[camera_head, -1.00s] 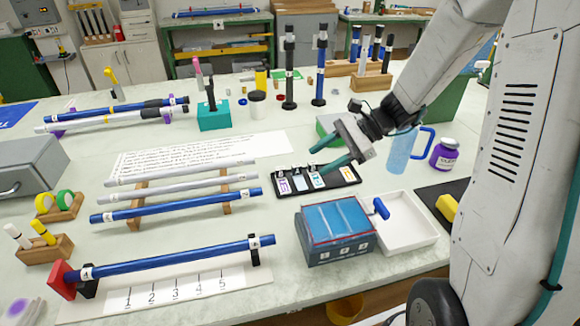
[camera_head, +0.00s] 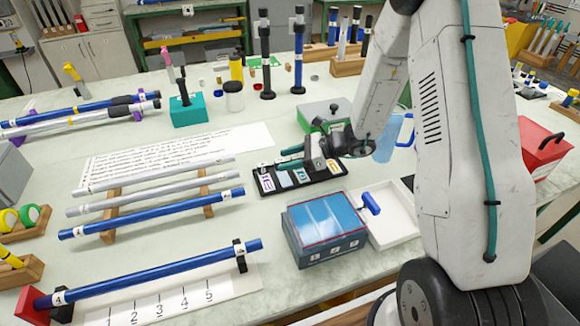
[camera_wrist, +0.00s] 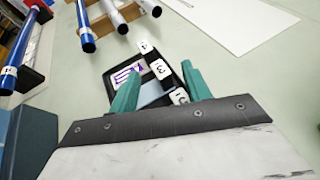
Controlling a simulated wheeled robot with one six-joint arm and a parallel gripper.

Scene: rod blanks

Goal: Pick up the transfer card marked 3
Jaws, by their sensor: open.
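The black card rack (camera_head: 262,192) lies on the bench and holds several transfer cards with white numbered tags. In the wrist view, a tag that looks like a 3 (camera_wrist: 161,69) shows between my fingertips, with tags on either side of it. A card with a purple print (camera_wrist: 128,75) and a pale blue card (camera_wrist: 154,94) show beside my left finger. My gripper (camera_head: 284,157) is open, low over the rack's back edge; its teal fingers also show apart in the wrist view (camera_wrist: 160,73). I cannot tell whether they touch anything. My fingers and wrist hide part of the rack.
A blue box (camera_head: 325,228) and a white tray (camera_head: 395,225) stand in front of the rack. A green-sided grey box (camera_head: 318,113) and a clear blue jug (camera_head: 385,148) are behind it. Rods on a wooden stand (camera_head: 160,195) lie to the left.

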